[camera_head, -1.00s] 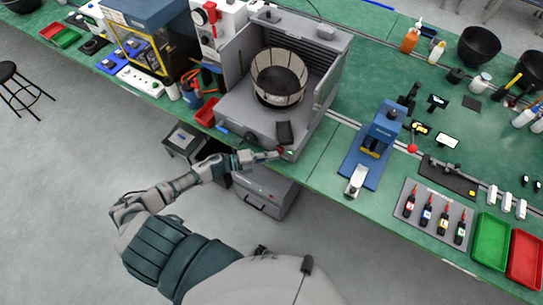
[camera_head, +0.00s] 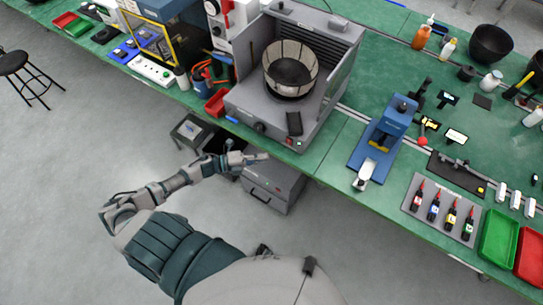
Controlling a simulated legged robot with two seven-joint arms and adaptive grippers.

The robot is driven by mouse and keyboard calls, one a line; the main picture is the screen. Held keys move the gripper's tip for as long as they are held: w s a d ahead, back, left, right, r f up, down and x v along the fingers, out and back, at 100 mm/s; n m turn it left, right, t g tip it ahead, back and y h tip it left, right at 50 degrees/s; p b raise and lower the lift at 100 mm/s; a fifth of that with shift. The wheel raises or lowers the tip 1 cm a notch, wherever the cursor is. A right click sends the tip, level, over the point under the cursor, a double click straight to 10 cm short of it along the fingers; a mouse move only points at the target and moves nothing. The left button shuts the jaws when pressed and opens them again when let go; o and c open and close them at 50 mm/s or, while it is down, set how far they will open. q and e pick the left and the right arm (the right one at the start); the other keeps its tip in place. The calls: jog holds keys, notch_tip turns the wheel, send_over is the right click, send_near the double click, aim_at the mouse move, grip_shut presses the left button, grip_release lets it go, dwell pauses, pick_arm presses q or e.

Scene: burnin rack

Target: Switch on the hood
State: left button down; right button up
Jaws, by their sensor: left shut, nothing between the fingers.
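The hood (camera_head: 270,110) is a grey open-fronted box on the green bench, with a round mesh-sided basket (camera_head: 290,68) inside. Its sloping front carries a dark round knob (camera_head: 260,127) and, at the right end, a small switch (camera_head: 291,142) with red and green spots; its position is too small to tell. A black handset-like block (camera_head: 294,123) sits above the switch. My left gripper (camera_head: 262,157) is shut and empty, just below and left of the switch, in front of the hood and apart from it. My right gripper is not in view.
A grey drawer cabinet (camera_head: 272,183) stands under the bench below my left gripper. A red bin (camera_head: 217,102) is left of the hood. A blue press (camera_head: 383,143) stands to the right, with clear green bench between.

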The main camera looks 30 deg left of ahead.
pick_arm(q)
jog(key=v, duration=0.5)
jog(key=shift+s+f, duration=0.15)
jog(key=shift+f, duration=0.15)
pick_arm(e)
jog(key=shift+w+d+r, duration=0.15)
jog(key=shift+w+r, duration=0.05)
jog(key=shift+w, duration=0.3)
